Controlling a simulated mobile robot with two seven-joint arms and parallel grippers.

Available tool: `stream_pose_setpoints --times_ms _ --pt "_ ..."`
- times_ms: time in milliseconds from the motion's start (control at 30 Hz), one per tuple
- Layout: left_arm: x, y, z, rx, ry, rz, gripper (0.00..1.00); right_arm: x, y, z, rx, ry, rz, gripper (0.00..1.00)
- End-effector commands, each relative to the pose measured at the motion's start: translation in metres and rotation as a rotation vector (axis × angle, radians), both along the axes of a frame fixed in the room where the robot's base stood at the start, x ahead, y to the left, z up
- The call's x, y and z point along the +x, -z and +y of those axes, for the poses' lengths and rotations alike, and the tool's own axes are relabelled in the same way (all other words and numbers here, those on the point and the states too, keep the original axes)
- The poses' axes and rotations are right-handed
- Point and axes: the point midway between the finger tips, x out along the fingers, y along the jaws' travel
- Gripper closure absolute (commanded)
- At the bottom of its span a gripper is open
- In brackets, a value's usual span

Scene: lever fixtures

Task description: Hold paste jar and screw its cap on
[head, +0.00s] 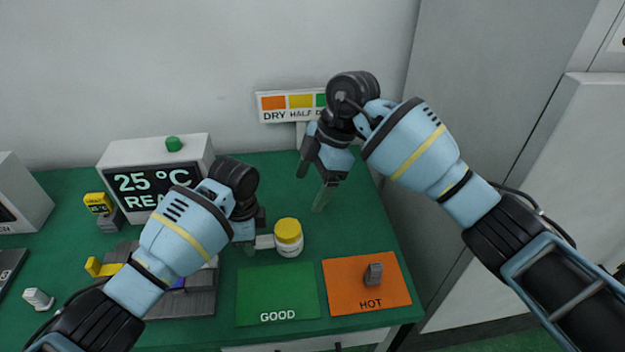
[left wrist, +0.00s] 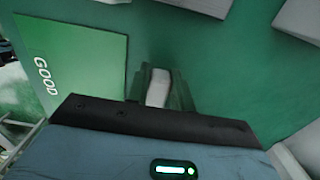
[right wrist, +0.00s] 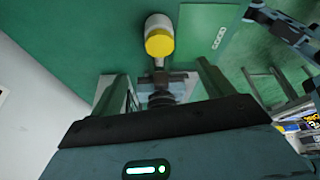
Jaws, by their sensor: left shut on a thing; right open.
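The paste jar (head: 289,250) is white and stands upright on the green bench, right of my left gripper. Its yellow cap (head: 288,231) sits on top; I cannot tell how tightly. Jar (right wrist: 158,22) and cap (right wrist: 159,43) also show in the right wrist view. My left gripper (head: 251,243) is shut on a white piece (head: 265,241) at the jar's side, which shows between the fingers in the left wrist view (left wrist: 158,88). My right gripper (head: 311,187) is open and empty, above and behind the jar, apart from the cap.
A green GOOD mat (head: 277,290) and an orange HOT mat (head: 345,294) with a grey lever (head: 373,274) lie in front. A DRY sign (head: 285,103) stands behind. A READY display box (head: 150,183) is at the left. The bench right of the jar is clear.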

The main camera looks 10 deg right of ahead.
Motion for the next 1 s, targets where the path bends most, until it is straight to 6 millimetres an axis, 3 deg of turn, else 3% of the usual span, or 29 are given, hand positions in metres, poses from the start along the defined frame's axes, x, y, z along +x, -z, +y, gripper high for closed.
stream_pose_setpoints --times_ms 467,1000 --pt "0.0 0.0 0.0 -0.001 0.0 -0.001 1.0 0.001 0.011 0.003 0.02 0.062 0.041 0.2" --pt "0.0 0.0 0.0 -0.001 0.0 -0.001 1.0 -0.004 0.09 0.035 0.019 0.061 0.04 0.2"
